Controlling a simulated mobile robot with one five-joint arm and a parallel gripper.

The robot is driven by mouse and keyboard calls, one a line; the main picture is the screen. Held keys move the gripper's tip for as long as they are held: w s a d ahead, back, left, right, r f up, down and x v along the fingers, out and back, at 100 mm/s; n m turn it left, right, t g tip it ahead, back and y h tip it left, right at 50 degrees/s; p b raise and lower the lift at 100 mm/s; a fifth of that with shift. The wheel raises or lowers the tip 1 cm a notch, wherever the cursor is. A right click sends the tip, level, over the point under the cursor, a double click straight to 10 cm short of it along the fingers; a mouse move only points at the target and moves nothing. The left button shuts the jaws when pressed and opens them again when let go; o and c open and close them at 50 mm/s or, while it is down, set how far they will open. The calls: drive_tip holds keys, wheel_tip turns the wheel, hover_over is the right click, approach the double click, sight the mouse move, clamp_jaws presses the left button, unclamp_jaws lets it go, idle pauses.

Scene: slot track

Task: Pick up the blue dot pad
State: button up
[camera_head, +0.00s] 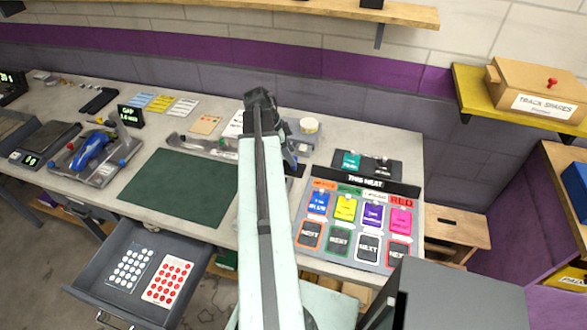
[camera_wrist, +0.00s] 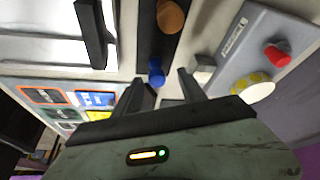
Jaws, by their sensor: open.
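My gripper (camera_wrist: 160,82) is open, with no object held between its fingers. In the head view, the open drawer (camera_head: 196,252) holds a grey sheet with pale dots (camera_head: 131,268) and a white sheet with red dots (camera_head: 167,281). No pad with clearly blue dots can be made out. My arm hides part of the bench in the head view.
A heat board (camera_head: 364,186) with coloured tags stands on the right of the bench. A green mat (camera_head: 185,187) lies clear in the middle. A blue car (camera_head: 92,148) sits on a fixture at left. A red knob (camera_wrist: 277,55) and a round tub (camera_wrist: 252,88) are right of the fingers.

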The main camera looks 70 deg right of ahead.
drive_tip(key=b+x, duration=0.2)
drive_tip(key=x, duration=0.1)
drive_tip(key=b+x, duration=0.1)
drive_tip(key=x, duration=0.1)
drive_tip(key=shift+w+a+b, duration=0.1)
drive_tip(key=shift+a+b, duration=0.25)
drive_tip(key=shift+b, duration=0.05)
drive_tip(key=shift+r, duration=0.15)
drive_tip(key=shift+c, duration=0.3)
clamp_jaws()
drive_tip(key=shift+r, duration=0.1)
drive_tip(key=shift+r+p, duration=0.65)
drive_tip(key=shift+p, duration=0.25)
wheel_tip(320, 180, up, 2)
drive_tip(key=shift+r+p, duration=0.2)
drive_tip(key=shift+p, duration=1)
drive_tip(key=w+a, duration=0.3)
drive_tip(key=a, duration=0.1)
drive_tip(key=w+a, duration=0.3)
drive_tip(key=a, duration=0.1)
drive_tip(key=w+a+r+p, duration=0.1)
drive_tip(key=w+a, duration=0.1)
drive_tip(key=a, duration=0.2)
drive_tip(key=shift+w, duration=0.4)
drive_tip(key=shift+w+a, duration=0.35)
drive_tip(key=shift+a, duration=0.1)
